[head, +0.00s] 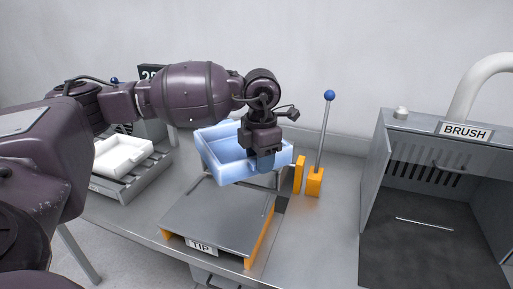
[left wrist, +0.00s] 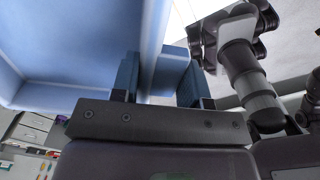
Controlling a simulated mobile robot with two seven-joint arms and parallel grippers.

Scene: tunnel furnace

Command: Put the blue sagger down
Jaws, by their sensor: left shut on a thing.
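The blue sagger (head: 219,151) is a light blue open tray. My left gripper (head: 264,160) is shut on its near right wall. In the head view the sagger is over the far end of the grey TIP plate (head: 215,215); I cannot tell whether it touches anything below. In the left wrist view the sagger (left wrist: 70,55) fills the upper left, with its wall between the two blue fingers of the left gripper (left wrist: 158,82). My right gripper is not in view in the head frame.
A white sagger (head: 122,153) sits on a grey rack (head: 133,182) at left. Right of the plate stand orange blocks (head: 314,182) and a lever with a blue knob (head: 329,96). The BRUSH booth (head: 435,190) is at far right. The bench between lever and booth is clear.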

